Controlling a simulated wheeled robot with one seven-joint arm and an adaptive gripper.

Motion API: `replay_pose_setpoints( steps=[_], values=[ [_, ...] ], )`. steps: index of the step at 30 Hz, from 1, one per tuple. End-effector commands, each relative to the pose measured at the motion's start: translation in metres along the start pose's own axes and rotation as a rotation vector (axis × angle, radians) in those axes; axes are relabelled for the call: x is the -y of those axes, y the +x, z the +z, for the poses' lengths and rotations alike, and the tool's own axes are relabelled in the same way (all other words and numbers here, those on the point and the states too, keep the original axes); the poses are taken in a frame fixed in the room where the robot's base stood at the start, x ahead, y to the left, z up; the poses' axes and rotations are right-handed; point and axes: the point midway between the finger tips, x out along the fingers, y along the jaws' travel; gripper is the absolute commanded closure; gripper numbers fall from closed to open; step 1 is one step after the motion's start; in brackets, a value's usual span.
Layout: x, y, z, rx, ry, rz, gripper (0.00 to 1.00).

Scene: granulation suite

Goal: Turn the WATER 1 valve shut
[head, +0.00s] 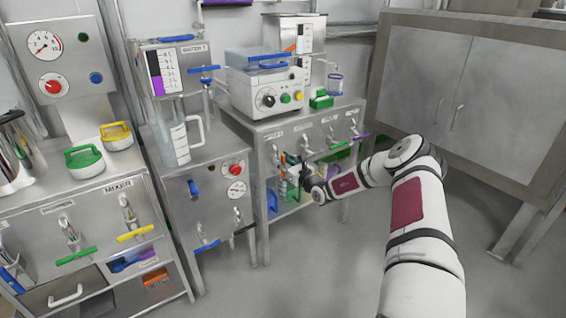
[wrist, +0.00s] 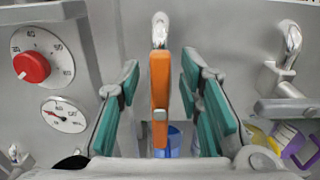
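An orange valve lever (wrist: 160,85) hangs straight down below a bent metal pipe (wrist: 160,30) in the wrist view. I cannot read a WATER 1 label there, and the small labels in the head view are not legible enough to match it. My gripper (wrist: 160,75) is open, with one green-padded finger on each side of the lever. Gaps show between the lever and both pads. In the head view my gripper (head: 292,170) is at the front of the middle bench, hiding most of the lever.
A neighbouring tap with a grey handle (wrist: 288,108) is close on the right. A red knob (wrist: 31,68) and a gauge (wrist: 65,114) are on the panel at left. A blue container (wrist: 173,140) is below. Open floor (head: 325,265) lies before the bench (head: 262,205).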

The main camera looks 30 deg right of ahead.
Motion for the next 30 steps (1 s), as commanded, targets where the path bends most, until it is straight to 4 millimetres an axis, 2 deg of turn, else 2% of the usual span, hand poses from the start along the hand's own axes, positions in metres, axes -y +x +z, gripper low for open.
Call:
replay_pose_setpoints(
  steps=[2, 6, 7, 20, 30],
  values=[
    [-0.0001, -0.0002, -0.0001, 0.0, 0.0, 0.0, 0.67],
    [-0.0002, -0.0003, -0.0002, 0.0, 0.0, 0.0, 0.96],
    [-0.0002, -0.0003, -0.0002, 0.0, 0.0, 0.0, 1.0],
    [0.0005, -0.0004, -0.0007, -0.001, 0.046, 0.001, 1.0],
    [0.007, -0.0006, -0.0025, -0.003, 0.281, 0.0, 1.0]
  ],
)
